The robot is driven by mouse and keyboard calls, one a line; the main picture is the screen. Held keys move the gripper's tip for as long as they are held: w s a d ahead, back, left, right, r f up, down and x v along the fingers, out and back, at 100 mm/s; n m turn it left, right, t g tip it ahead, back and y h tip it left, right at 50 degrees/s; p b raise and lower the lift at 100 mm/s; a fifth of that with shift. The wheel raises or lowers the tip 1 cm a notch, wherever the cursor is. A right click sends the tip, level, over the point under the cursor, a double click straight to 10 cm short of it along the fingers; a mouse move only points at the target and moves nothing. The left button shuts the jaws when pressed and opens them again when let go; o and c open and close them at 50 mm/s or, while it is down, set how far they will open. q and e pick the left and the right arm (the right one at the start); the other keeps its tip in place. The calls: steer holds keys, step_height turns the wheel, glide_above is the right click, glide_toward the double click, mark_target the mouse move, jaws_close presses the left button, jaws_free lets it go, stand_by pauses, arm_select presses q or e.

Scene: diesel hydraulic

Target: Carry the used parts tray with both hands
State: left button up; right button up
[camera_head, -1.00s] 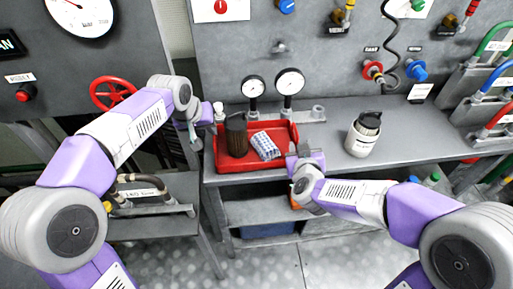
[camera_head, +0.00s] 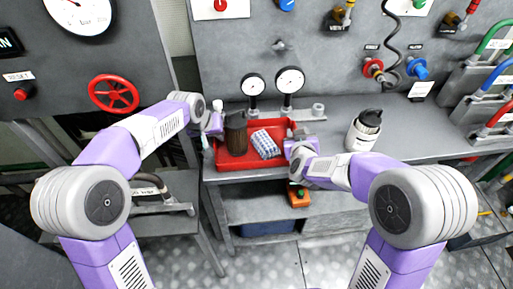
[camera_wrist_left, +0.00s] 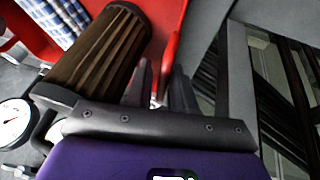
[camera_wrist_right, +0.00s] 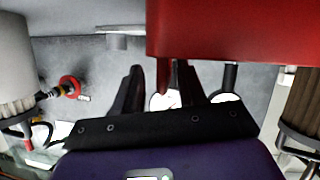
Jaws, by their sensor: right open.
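The red parts tray (camera_head: 228,161) sits on the grey bench. It holds a dark brown pleated filter (camera_head: 236,135) and a blue-and-white checked cloth (camera_head: 265,144). My left gripper (camera_head: 214,124) is at the tray's left end. In the left wrist view its fingers (camera_wrist_left: 162,88) are apart, with the red tray wall between them and the filter close by. My right gripper (camera_head: 298,140) is at the tray's right end. In the right wrist view its fingers (camera_wrist_right: 162,88) are apart, with a red tray edge (camera_wrist_right: 230,35) between and above them. My wrists partly hide both tray ends.
Two gauges (camera_head: 290,79) stand behind the tray. A white canister with a black lid (camera_head: 364,132) stands to the right on the bench. A red handwheel (camera_head: 114,93) is at left. An orange item (camera_head: 298,195) lies on the shelf below. Bench right of the canister is clear.

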arm_select(q)
steer(key=c, duration=0.4)
arm_select(e)
steer(key=c, duration=0.4)
arm_select(q)
jaws_close()
arm_select(e)
jaws_close()
arm_select(q)
steer(key=shift+r, duration=0.15)
arm_select(e)
steer(key=shift+r, duration=0.1)
